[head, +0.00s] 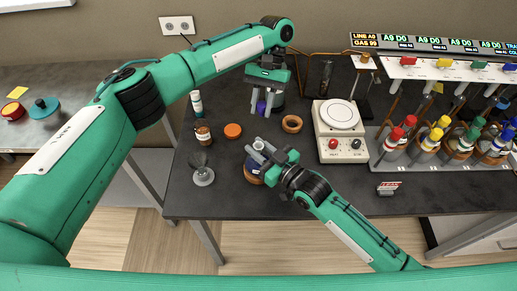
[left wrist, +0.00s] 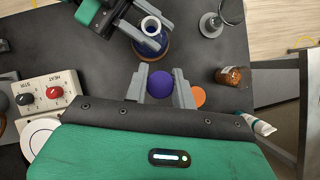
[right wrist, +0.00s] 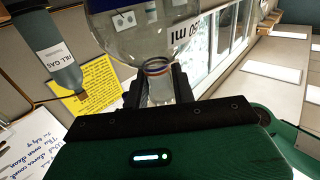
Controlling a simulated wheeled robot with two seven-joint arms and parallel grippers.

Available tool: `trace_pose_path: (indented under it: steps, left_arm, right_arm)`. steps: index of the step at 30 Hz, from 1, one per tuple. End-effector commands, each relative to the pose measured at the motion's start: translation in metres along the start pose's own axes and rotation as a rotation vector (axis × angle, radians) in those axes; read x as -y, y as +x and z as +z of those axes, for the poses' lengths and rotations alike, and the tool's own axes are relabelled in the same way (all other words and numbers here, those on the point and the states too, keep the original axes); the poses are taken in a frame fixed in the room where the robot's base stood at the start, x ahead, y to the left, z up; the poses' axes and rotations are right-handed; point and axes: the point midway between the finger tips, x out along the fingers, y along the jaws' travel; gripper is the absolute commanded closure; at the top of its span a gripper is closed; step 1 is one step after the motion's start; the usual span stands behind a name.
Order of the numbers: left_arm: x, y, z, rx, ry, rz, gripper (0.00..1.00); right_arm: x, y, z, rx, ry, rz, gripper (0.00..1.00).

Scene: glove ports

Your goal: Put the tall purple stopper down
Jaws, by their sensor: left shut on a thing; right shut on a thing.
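The tall purple stopper (head: 261,108) is held between the fingers of my left gripper (head: 262,101), above the dark bench. Its round purple end shows between the fingertips in the left wrist view (left wrist: 160,85). My right gripper (head: 263,154) is shut on the neck of a glass flask (right wrist: 150,30) with a "50 ml" print. The flask, with blue on it, also shows in the left wrist view (left wrist: 150,40), over a brown cork ring (head: 250,178). The stopper is apart from the flask mouth. My right gripper partly hides the flask in the head view.
An orange disc (head: 232,131), a brown bottle (head: 203,136), a white tube (head: 196,104) and a glass stand (head: 203,175) are left on the bench (head: 230,203). Right are an empty cork ring (head: 292,123), a hotplate (head: 331,147) and a rack of coloured-top vessels (head: 385,163).

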Motion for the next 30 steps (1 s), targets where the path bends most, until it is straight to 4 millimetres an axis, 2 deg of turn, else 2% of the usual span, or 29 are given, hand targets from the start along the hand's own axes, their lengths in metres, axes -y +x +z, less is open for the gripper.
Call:
trace_pose_path:
  steps: [21,30]
  left_arm:
    - [-0.015,-0.01,0.069,-0.005,-0.826,0.478,0.99]
    - [-0.019,-0.014,0.096,-0.004,-1.091,0.629,0.99]
  right_arm:
    - [0.0,0.0,0.0,0.0,0.0,0.0,1.0]
    - [0.0,0.0,0.0,0.0,0.0,0.0,1.0]
